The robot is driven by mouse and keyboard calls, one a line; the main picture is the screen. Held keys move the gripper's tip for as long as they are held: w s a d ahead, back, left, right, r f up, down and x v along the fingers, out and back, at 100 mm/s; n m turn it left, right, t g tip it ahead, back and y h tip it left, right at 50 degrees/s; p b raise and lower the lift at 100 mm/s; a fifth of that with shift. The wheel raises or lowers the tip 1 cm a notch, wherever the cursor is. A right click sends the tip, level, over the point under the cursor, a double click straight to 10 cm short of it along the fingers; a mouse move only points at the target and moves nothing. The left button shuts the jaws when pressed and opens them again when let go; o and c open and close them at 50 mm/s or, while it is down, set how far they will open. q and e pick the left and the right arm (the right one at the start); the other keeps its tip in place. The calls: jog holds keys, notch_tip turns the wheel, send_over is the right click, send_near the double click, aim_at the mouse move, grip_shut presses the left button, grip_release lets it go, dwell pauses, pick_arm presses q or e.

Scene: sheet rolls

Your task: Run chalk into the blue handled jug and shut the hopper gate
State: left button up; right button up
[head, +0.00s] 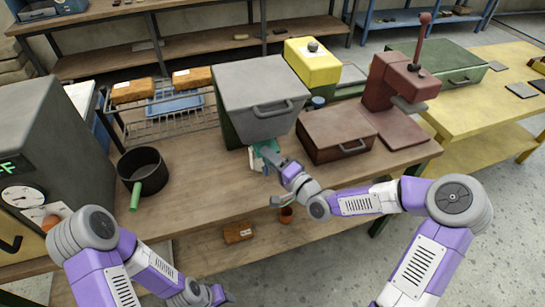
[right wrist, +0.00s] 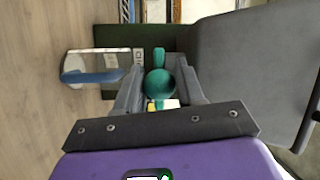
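The grey hopper (head: 262,95) stands on a green base on the wooden bench. A teal gate handle (head: 268,147) shows at its lower front. In the right wrist view the teal round knob (right wrist: 160,83) lies between the two fingers of my right gripper (right wrist: 160,90). I cannot tell whether the fingers press on it.
A dark pot (head: 142,172) with a green handle stands left on the bench. A wire rack (head: 165,122) with orange-brown blocks is behind it. A brown-red case (head: 338,134) and a press (head: 395,95) stand right. The front middle bench is mostly clear.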

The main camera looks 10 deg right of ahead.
jog(key=p+v, duration=0.2)
jog(key=v, duration=0.5)
jog(key=shift+s+d, duration=0.15)
jog(key=shift+s, duration=0.1)
jog(key=shift+o, duration=0.2)
dwell(2.8)
